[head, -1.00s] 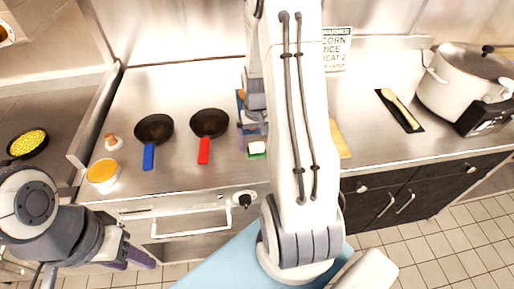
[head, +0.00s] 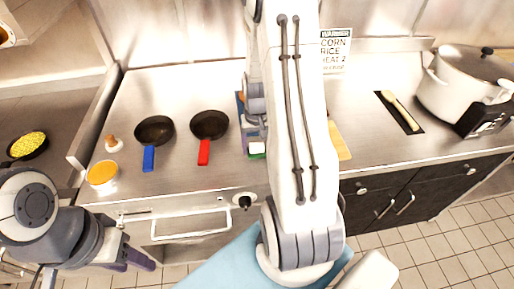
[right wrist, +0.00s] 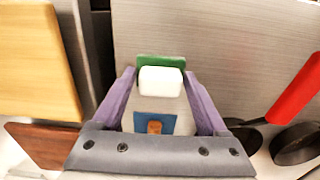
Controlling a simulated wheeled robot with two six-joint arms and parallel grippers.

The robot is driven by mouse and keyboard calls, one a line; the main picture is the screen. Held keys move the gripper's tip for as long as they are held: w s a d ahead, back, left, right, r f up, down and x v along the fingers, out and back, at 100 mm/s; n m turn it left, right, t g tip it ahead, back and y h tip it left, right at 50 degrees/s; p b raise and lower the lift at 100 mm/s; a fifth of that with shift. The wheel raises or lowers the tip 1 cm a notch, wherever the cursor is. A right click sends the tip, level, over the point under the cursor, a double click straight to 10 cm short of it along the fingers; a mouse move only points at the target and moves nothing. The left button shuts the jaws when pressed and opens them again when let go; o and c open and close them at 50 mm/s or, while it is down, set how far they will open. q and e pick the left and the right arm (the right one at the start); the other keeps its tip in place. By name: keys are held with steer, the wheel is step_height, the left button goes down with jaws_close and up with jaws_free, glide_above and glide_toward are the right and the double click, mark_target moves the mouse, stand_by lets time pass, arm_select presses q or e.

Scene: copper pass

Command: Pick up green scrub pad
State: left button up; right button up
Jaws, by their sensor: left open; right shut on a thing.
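The green scrub pad (right wrist: 160,63) shows in the right wrist view as a green slab with a white block against it, between the purple fingertips. My right gripper (right wrist: 161,82) is shut on it. In the head view the pad (head: 257,153) is at the counter's front, right of the red-handled pan, partly hidden by my right arm. I cannot tell whether it touches the counter. My left gripper (head: 135,260) is open and empty at the lower left, in front of the counter.
A blue-handled pan (head: 154,130) and a red-handled pan (head: 209,125) lie left of the pad. An orange-filled bowl (head: 102,173) stands farther left. A cutting board (head: 339,142) is right of my arm. A large pot (head: 460,80) stands at the right.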

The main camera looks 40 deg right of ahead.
mark_target(259, 146)
steer(key=r, duration=0.4)
steer(key=shift+s+d+b, duration=0.1)
steer(key=shift+s+b, duration=0.3)
steer(key=s+d+r+b, duration=0.1)
steer(key=s+r, duration=0.5)
steer(key=s, duration=0.4)
steer(key=shift+s+r, duration=0.2)
steer(key=shift+s, duration=0.2)
